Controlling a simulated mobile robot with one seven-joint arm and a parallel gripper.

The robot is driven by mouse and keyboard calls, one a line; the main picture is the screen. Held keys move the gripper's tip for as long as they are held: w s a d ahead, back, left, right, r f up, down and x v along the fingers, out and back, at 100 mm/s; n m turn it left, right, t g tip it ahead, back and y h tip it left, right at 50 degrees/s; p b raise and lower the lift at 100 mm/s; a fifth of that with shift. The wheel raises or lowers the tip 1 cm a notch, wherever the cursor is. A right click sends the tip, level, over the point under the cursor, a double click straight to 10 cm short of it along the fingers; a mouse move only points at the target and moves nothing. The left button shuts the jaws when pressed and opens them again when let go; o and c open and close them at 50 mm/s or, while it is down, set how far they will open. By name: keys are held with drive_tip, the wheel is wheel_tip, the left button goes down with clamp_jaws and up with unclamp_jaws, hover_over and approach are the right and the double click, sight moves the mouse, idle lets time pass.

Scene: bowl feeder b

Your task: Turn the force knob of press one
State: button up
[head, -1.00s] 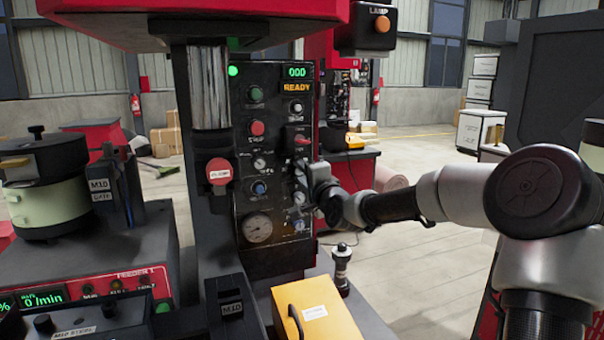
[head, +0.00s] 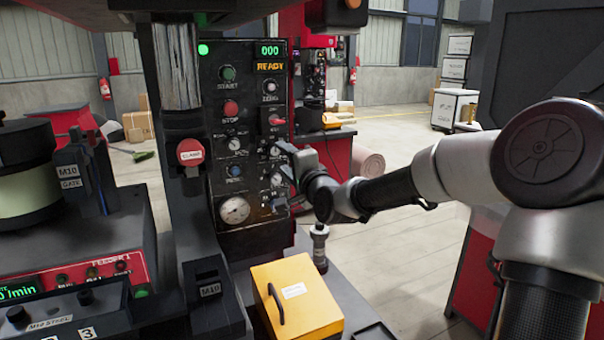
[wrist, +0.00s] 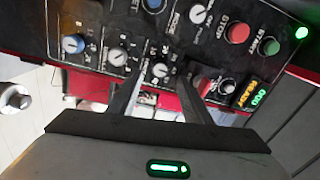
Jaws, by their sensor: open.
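The dark control panel of the press (head: 245,150) stands left of centre in the head view. It carries start and stop buttons, a gauge and several small knobs; the labels of the lower ones are too small to read, so I cannot tell which is the force knob. My gripper (head: 284,160) is at the panel's right column, fingers toward it. In the wrist view my open gripper (wrist: 160,82) has a white-grey knob (wrist: 160,70) showing between its fingertips; contact cannot be told. Another grey knob (wrist: 117,56) and a blue knob (wrist: 73,44) lie further left.
A red clamp button (head: 191,152) sits on the column left of the panel. A yellow box with a handle (head: 298,300) and a dark upright post (head: 319,248) stand below my gripper. A feeder (head: 60,265) fills the lower left. Open floor lies to the right.

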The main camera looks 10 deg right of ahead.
drive_tip(key=s+d+p, duration=0.2)
drive_tip(key=s, duration=0.9)
drive_tip(key=shift+s+d+f+p, duration=0.15)
drive_tip(key=shift+s+p, duration=0.1)
drive_tip(key=shift+p, duration=0.15)
drive_tip(key=shift+f, duration=0.1)
